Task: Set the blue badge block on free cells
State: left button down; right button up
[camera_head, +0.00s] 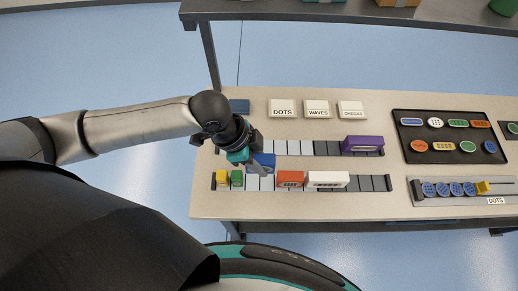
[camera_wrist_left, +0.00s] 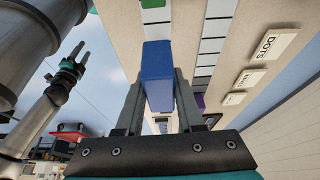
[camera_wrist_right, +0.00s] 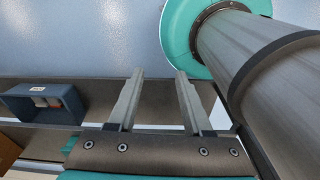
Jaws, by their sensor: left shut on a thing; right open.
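My left gripper (camera_head: 256,166) is shut on the blue badge block (camera_head: 264,160) over the left part of two rails of cells. In the left wrist view the block (camera_wrist_left: 158,72) sits between both fingers (camera_wrist_left: 160,88). I cannot tell whether it touches a rail. The front rail (camera_head: 368,183) holds a yellow block (camera_head: 222,178), a green block (camera_head: 237,178), an orange block (camera_head: 290,179) and a white block (camera_head: 328,179), with pale cells between green and orange. The back rail (camera_head: 325,148) holds a purple block (camera_head: 362,144). My right gripper (camera_wrist_right: 158,78) is open and empty.
White cards reading DOTS (camera_head: 283,108), WAVES (camera_head: 317,109) and CHECKS (camera_head: 351,109) lie behind the rails. A black tray (camera_head: 432,136) of badges stands right, with a grey badge holder (camera_head: 420,199) in front. My right gripper is away from the rails.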

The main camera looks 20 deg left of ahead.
aim_at(265, 183)
pick_arm(q)
jog(key=shift+a+f, duration=0.1)
jog(key=shift+f, duration=0.05)
jog(key=shift+d+f+b, duration=0.2)
jog(key=shift+f+b, duration=0.35)
jog(key=shift+b, duration=0.25)
notch_tip(265, 183, down, 3)
jog(key=b, duration=0.4)
jog(key=shift+a, duration=0.1)
notch_tip(265, 183, down, 4)
jog(key=shift+r+b, duration=0.1)
jog(key=shift+b, duration=0.75)
jog(key=shift+f+b, duration=0.3)
jog(key=shift+f, duration=0.4)
pick_arm(e)
notch_tip(265, 183, down, 8)
jog(key=shift+d, duration=0.35)
pick_arm(q)
jog(key=shift+f, duration=0.3)
pick_arm(e)
jog(key=shift+d, duration=0.15)
pick_arm(q)
jog(key=shift+c, duration=2.2)
grip_release()
